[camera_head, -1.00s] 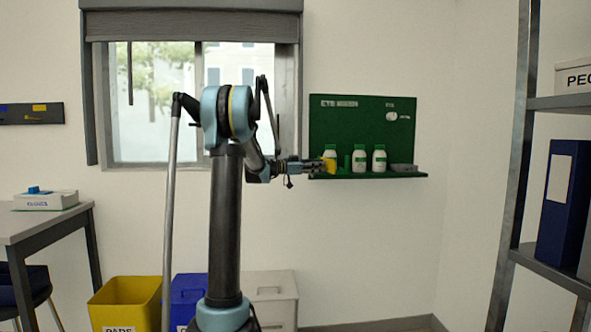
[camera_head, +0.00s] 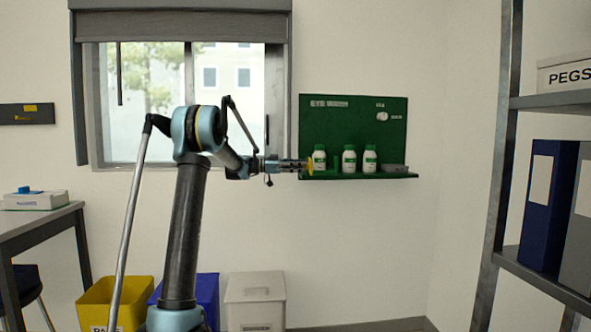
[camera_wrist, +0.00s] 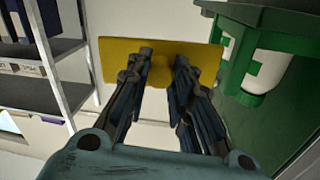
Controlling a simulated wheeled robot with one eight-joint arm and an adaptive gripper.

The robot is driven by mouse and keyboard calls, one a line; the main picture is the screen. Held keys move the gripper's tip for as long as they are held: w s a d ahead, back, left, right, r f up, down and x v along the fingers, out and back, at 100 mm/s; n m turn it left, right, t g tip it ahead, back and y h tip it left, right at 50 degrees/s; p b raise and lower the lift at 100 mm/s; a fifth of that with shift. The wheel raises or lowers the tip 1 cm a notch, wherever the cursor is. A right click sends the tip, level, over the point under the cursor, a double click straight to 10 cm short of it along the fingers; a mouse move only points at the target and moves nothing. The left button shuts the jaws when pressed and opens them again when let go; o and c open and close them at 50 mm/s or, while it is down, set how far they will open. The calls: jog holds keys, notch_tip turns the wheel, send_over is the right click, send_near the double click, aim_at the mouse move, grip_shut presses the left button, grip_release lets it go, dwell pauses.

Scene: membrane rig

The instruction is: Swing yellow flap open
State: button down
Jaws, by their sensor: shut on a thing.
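The yellow flap (camera_head: 310,167) shows in the head view as a narrow, nearly edge-on piece at the left end of the green board's shelf, left of the first bottle. In the wrist view it is a wide yellow plate (camera_wrist: 120,58) across the fingertips. My gripper (camera_wrist: 161,62) is shut on the flap's near side, around its middle. In the head view my gripper (camera_head: 303,166) reaches it from the left. The flap's hinge cannot be made out.
The green eyewash board (camera_head: 352,120) hangs on the wall. Several white bottles, one of them the middle bottle (camera_head: 349,160), stand on its shelf (camera_head: 370,177), close to my gripper's right. A grey shelving rack (camera_head: 505,150) stands at the right; bins (camera_head: 255,300) stand below.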

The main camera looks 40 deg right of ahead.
jog(key=shift+w, duration=0.15)
jog(key=c, duration=1.4)
grip_release()
jog(key=shift+a, duration=0.1)
jog(key=shift+o, duration=0.2)
jog(key=v, duration=1.2)
